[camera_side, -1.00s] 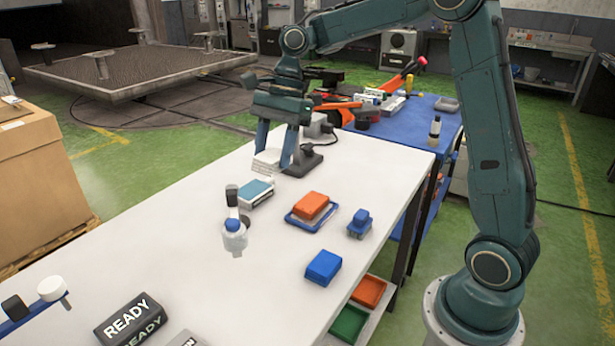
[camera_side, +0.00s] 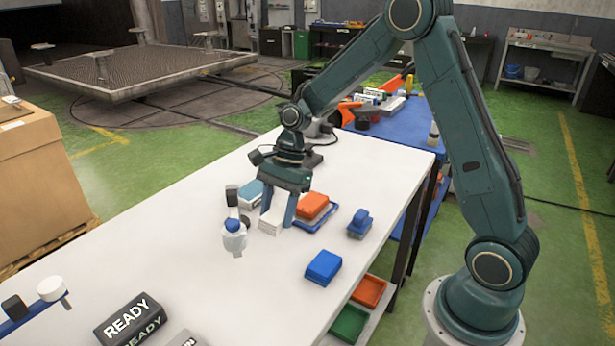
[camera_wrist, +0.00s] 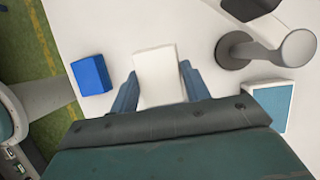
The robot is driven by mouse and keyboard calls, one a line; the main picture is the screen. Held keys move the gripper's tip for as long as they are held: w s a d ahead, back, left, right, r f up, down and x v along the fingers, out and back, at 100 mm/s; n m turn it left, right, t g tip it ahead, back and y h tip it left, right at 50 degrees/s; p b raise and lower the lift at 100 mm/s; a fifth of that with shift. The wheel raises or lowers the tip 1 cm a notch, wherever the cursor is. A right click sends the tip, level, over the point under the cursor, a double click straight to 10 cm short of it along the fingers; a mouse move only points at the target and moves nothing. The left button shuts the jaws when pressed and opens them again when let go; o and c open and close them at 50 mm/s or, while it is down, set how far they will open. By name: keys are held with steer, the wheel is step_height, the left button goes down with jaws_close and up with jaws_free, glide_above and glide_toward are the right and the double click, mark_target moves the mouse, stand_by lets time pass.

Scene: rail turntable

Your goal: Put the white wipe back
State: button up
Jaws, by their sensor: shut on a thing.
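The white wipe (camera_side: 272,219) is a pale, flat block between the fingers of my gripper (camera_side: 276,217). In the wrist view, the wipe (camera_wrist: 158,76) stands out between the two blue fingers of my gripper (camera_wrist: 160,88). My gripper is shut on it, low over the white table (camera_side: 200,290). It is right of the teal-topped box and left of the orange block. I cannot tell whether the wipe touches the table.
The orange block (camera_side: 312,205) sits on a blue-rimmed tray (camera_side: 326,218). A teal-topped box (camera_side: 250,193), blue brush (camera_side: 359,223) and blue block (camera_side: 323,267) are near. The front middle of the table is clear.

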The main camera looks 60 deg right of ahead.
mark_target(279, 242)
steer(key=shift+f, duration=2.7)
steer(key=shift+f, duration=0.15)
steer(key=o, duration=0.9)
steer(key=v, duration=1.2)
steer(key=shift+d, duration=0.1)
steer(key=shift+r, duration=0.25)
